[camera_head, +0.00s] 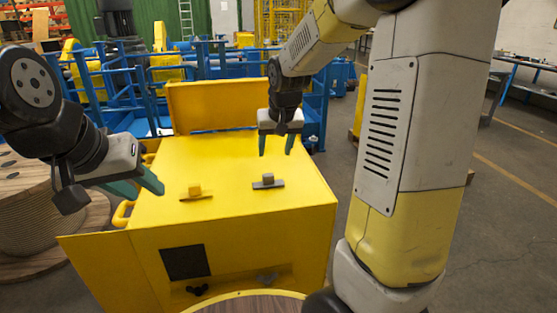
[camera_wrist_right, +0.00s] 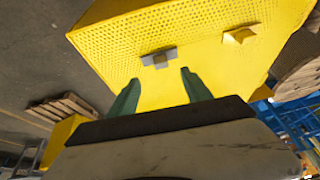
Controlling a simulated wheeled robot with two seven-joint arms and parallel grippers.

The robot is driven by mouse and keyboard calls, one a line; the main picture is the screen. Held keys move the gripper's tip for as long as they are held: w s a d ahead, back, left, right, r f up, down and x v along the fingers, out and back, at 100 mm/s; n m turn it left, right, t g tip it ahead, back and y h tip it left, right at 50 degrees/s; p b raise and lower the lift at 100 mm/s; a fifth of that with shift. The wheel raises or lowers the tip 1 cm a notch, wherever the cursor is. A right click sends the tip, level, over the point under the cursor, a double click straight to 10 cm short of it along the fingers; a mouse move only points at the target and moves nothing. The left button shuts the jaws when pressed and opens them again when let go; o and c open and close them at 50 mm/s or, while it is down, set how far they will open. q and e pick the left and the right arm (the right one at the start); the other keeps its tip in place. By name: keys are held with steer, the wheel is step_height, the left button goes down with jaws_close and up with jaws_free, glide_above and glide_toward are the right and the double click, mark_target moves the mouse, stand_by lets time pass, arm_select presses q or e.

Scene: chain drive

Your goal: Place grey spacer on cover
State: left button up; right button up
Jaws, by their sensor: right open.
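The grey spacer (camera_head: 268,178) shows as a small grey block on a flat darker grey strip, resting on the yellow cover (camera_head: 225,160), the top of the yellow box. It also shows in the right wrist view (camera_wrist_right: 159,58), just beyond the fingertips and between their lines. My right gripper (camera_head: 276,153) is open and empty above and behind the spacer, apart from it; its two teal fingers also show in the wrist view (camera_wrist_right: 161,72). My left gripper (camera_head: 150,193) is over the cover's left edge, with its teal fingers apart and nothing between them.
A raised yellow panel (camera_head: 212,104) stands behind the cover. A wooden cable drum (camera_head: 40,225) stands at the left.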

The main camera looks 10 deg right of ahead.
steer(key=s+r, duration=0.3)
steer(key=s, duration=0.9)
steer(key=s+r+t+y, duration=0.1)
steer(key=s+r, duration=0.3)
steer(key=s, duration=0.8)
steer(key=shift+d+r+n+t+y, duration=0.15)
steer(key=shift+r+n+t+y, duration=0.15)
steer(key=shift+n, duration=0.1)
